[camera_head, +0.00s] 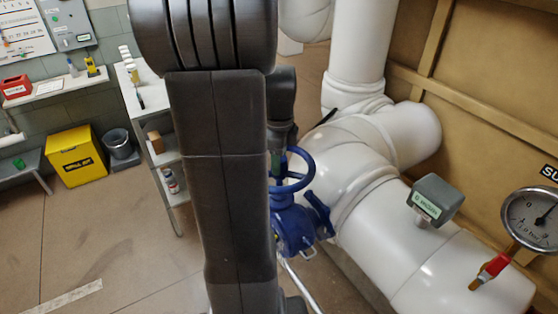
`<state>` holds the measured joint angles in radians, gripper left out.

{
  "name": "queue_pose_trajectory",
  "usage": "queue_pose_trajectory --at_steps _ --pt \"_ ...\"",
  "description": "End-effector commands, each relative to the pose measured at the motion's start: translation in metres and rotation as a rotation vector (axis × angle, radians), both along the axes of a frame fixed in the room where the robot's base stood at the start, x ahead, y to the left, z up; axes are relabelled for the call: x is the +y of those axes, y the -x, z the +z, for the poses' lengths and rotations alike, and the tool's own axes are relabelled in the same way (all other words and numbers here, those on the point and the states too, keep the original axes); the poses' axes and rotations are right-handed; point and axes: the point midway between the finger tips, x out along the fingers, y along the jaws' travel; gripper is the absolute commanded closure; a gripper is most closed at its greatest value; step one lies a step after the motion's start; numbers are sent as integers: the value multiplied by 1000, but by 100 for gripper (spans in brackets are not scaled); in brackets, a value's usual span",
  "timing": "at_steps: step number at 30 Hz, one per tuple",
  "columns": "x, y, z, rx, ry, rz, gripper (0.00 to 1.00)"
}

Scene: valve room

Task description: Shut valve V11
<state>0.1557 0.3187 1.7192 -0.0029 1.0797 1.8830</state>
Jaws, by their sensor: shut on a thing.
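A blue valve (293,228) with a blue handwheel (303,157) sits beside the white pipe, just right of my arm. I cannot read a V11 tag on it. My gripper (276,165) is at the left side of the handwheel, shut on its rim. My own dark arm stands in front and hides most of the gripper and the left part of the wheel and valve body. A small green patch shows by the gripper.
Thick white pipes (447,258) fill the right side, with a grey labelled box (437,199), a pressure gauge (530,219) and a red-handled cock (490,269). A shelf (143,88), yellow bin (75,157) and bucket (121,149) stand left. The left floor is clear.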

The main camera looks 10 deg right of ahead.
Motion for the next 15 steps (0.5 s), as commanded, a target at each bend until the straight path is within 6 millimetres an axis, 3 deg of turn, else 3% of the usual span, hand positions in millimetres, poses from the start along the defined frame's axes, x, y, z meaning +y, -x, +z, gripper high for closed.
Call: queue_pose_trajectory --at_steps 1,15 --pt "2 11 -14 42 -13 -59 81" --pt "3 10 -14 38 -17 -565 81"
